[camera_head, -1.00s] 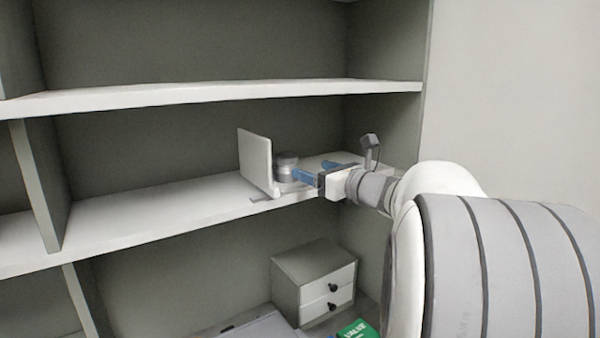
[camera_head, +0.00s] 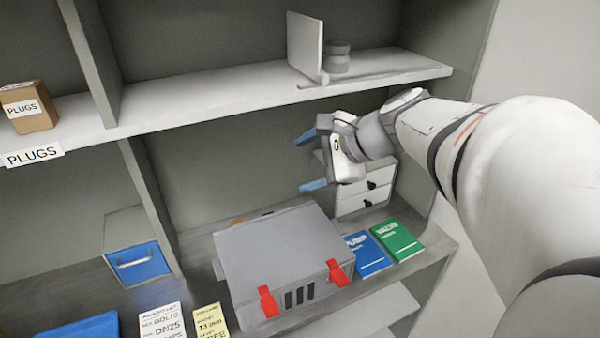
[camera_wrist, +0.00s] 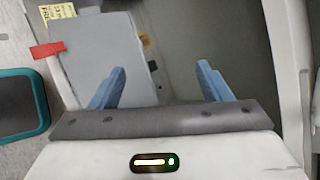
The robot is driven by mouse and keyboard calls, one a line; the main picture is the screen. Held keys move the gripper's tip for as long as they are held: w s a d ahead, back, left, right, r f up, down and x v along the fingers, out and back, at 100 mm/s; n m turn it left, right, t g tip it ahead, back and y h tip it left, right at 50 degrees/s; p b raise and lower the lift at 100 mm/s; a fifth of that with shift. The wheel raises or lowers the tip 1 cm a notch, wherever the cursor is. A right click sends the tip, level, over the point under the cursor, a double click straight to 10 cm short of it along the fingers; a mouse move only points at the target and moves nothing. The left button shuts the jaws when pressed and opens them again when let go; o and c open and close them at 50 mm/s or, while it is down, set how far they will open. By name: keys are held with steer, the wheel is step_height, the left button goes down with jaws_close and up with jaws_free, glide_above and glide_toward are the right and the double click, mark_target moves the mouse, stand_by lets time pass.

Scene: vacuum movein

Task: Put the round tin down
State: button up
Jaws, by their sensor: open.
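The round tin (camera_head: 336,60) is a grey cylinder standing upright on the middle shelf (camera_head: 230,99), just right of a thin white upright panel (camera_head: 306,45). My gripper (camera_head: 308,162) is below that shelf, well apart from the tin, with its two blue fingers spread and nothing between them. In the wrist view my gripper (camera_wrist: 160,88) also shows open and empty, over the grey case (camera_wrist: 95,60). The tin does not show in the wrist view.
On the lower shelf stand the grey case (camera_head: 275,250) with red latches, a small white drawer unit (camera_head: 362,200), and blue (camera_head: 368,254) and green (camera_head: 397,240) booklets. A box marked PLUGS (camera_head: 28,108) stands on the middle shelf at left.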

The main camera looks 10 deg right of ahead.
steer(key=s+f+n+g+h, duration=0.4)
steer(key=s+f+n, duration=0.6)
steer(key=n, duration=0.7)
steer(key=s+h, duration=0.2)
steer(key=s, duration=0.1)
steer(key=shift+s+d+h, duration=0.25)
steer(key=shift+d+h, duration=0.1)
steer(key=shift+h, duration=0.05)
